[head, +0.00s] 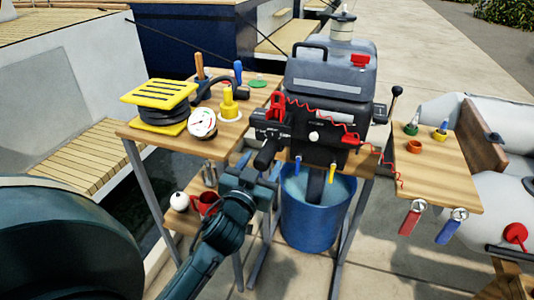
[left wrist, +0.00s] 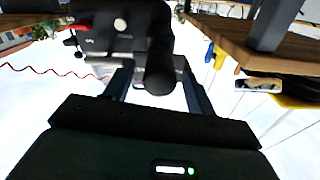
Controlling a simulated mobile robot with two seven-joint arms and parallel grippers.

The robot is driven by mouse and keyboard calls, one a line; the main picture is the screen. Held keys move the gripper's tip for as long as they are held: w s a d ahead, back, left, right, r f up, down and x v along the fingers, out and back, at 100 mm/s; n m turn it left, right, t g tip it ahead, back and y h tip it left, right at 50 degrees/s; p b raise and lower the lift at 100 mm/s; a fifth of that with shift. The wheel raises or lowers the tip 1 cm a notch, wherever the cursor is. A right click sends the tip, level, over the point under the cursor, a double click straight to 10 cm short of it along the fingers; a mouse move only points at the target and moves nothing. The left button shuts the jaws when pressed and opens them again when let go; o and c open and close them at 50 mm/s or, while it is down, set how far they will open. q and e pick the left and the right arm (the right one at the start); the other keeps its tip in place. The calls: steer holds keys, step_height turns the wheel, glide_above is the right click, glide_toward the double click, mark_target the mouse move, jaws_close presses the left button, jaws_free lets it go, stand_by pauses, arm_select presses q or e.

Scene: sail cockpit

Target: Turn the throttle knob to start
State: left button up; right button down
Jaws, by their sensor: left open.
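The outboard motor (head: 325,90) is grey and black and hangs over a blue bucket. Its black tiller handle points toward me, ending in a dark round grip (head: 266,153), which seems to be the throttle knob. In the left wrist view the grip (left wrist: 160,68) shows large, in line with the gap between my fingers. My left gripper (head: 260,172) is open just in front of and below the grip. I cannot tell whether the fingers touch it. Start markings are not readable. My right gripper is in neither view.
A wooden table (head: 128,131) on the left holds a yellow-and-black hose reel, a gauge and tools. The blue bucket (head: 318,215) stands under the motor. A red coiled cord (head: 330,116) runs across the motor's front. A small side shelf (head: 440,170) is at right.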

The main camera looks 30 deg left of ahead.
mark_target(267, 155)
arm_select(q)
steer(key=shift+x, duration=2.2)
steer(key=shift+c, duration=0.2)
steer(key=c, duration=1)
steer(key=shift+o, duration=0.2)
